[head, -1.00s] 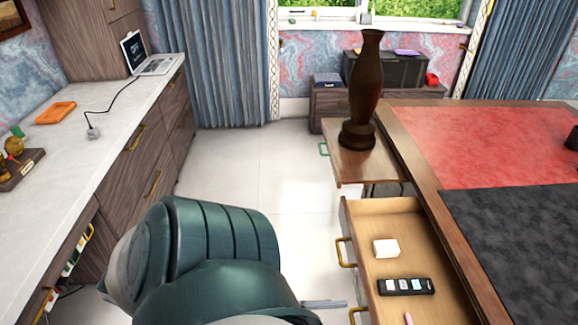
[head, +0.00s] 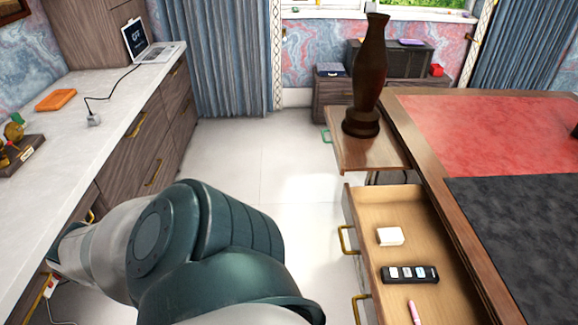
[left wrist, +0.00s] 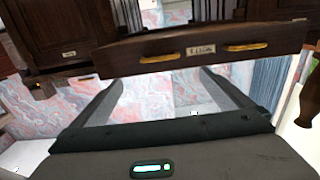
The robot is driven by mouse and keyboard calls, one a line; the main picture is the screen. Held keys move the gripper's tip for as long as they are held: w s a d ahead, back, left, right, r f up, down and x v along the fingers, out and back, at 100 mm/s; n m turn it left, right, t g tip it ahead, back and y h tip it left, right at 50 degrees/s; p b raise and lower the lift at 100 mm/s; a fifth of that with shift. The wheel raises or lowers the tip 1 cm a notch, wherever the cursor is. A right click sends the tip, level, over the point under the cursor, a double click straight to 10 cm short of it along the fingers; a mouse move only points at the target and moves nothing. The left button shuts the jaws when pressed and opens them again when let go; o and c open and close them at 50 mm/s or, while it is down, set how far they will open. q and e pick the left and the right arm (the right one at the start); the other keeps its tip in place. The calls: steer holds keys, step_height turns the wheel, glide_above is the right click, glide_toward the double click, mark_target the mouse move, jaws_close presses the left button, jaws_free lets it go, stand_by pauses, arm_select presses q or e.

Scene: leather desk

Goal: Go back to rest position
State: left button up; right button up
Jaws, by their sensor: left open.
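My left gripper (left wrist: 172,92) shows in the left wrist view with its two dark fingers spread apart. Nothing is between the fingers. Behind them are a dark wooden drawer front (left wrist: 200,50) with gold handles and a patterned blue and pink wall. In the head view, my left arm comes in from the lower left and covers the bottom middle; its gripper is out of frame there. My right gripper is in neither view.
An open desk drawer (head: 400,206) holds a white block (head: 390,236), a black remote (head: 410,274) and a pink item (head: 414,312). A dark vase (head: 368,75) stands on a pulled-out wooden board (head: 350,150). A white counter (head: 60,150) runs along the left. Floor between is clear.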

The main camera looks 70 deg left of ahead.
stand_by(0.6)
arm_select(q)
steer(key=w+d+f+n+g+y, duration=0.1)
steer(key=w+d+f+g+y, duration=0.2)
steer(key=f, duration=0.9)
steer(key=w+d+f+g+y, duration=0.1)
steer(key=w+d+f+g, duration=0.3)
steer(key=f, duration=0.8)
steer(key=d+f+g, duration=0.3)
steer(key=d+f, duration=0.7)
steer(key=d, duration=0.2)
steer(key=shift+w+f, duration=0.2)
steer(key=shift+f, duration=0.05)
steer(key=shift+n, duration=0.3)
